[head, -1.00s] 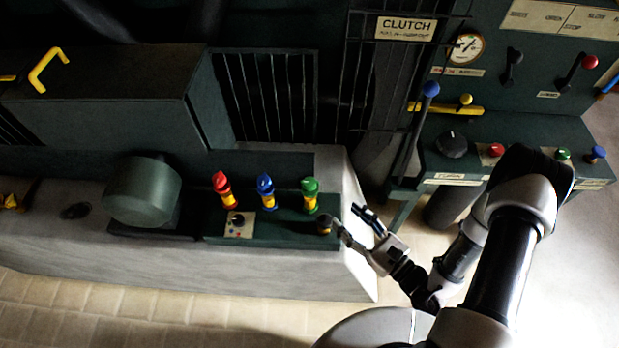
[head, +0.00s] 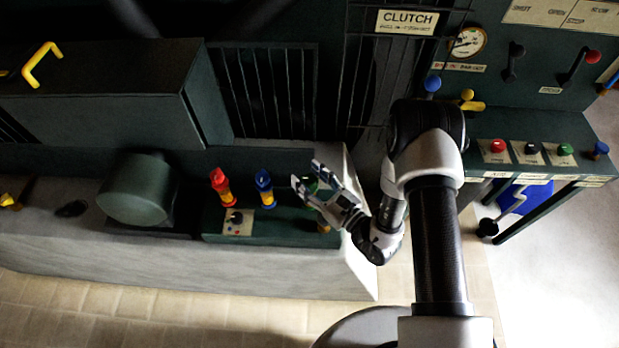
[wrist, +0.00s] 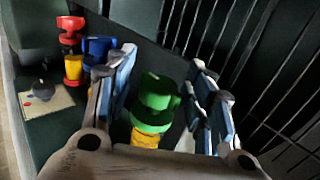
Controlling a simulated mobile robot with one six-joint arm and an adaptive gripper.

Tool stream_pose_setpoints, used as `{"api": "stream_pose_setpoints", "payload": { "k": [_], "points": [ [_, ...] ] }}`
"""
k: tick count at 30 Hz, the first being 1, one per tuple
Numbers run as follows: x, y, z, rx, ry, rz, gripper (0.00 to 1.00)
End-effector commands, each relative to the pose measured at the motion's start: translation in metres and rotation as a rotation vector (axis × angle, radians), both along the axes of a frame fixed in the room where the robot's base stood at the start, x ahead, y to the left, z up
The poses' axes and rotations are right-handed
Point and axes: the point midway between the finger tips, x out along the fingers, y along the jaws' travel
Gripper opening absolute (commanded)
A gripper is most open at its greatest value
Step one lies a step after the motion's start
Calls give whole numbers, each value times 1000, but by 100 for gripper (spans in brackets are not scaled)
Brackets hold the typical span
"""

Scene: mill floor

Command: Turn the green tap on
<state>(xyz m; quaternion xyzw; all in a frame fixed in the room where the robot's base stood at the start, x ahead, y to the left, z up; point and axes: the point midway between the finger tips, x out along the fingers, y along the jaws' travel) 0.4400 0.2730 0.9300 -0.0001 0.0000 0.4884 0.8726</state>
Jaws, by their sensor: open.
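The green tap (wrist: 155,100), with a yellow lower part, stands upright between my gripper's open fingers in the wrist view. Clear space shows on its right side; whether a finger touches it I cannot tell. In the head view only a bit of the green tap (head: 311,185) shows behind my gripper (head: 306,174). My gripper (wrist: 160,95) is open, one blue-padded finger on each side of the tap. Its turned angle is hard to judge.
A blue tap (head: 264,188) and a red tap (head: 221,187) stand left of it on the same dark green base (head: 275,228). A small dial plate (head: 238,223) sits in front. A barred grille (head: 265,90) rises behind. The control panel (head: 548,125) is at right.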

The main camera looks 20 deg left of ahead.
Motion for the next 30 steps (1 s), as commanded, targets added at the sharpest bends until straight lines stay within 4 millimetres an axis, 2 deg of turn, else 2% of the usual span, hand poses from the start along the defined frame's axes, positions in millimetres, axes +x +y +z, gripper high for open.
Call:
{"api": "stream_pose_setpoints", "payload": {
  "k": [7,26,30],
  "points": [
    [0,0,0,0,0,0,48],
    [0,0,0,0,0,1,6],
    [0,0,0,0,0,4,6]
  ]
}}
